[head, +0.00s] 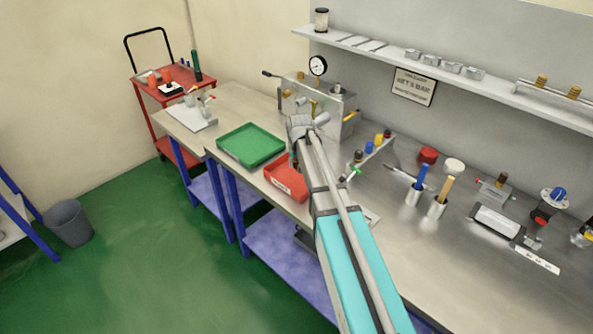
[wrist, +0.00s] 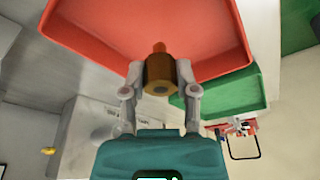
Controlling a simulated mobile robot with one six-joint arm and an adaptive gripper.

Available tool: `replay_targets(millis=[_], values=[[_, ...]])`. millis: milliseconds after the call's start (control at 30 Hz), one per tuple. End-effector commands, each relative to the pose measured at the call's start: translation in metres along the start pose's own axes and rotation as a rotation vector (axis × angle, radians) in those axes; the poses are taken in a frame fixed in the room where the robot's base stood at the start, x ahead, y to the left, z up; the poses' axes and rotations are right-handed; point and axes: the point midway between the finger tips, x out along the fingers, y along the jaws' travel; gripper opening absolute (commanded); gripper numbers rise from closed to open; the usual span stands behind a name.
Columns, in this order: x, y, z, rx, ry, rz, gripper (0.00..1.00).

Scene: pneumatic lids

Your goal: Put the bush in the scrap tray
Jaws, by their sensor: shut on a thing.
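A green tray (head: 251,135) lies left of the red one. A grey block fixture with a gauge (head: 317,66) stands behind.

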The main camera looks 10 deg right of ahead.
Motion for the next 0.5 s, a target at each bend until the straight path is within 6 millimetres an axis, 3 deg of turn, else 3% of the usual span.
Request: replay_targets(millis=[267,500], values=[[0.018,0.000,-0.006,0.000,0.000,0.000,0.00],[0.036,0.000,0.001,0.000,0.000,0.000,0.00]])
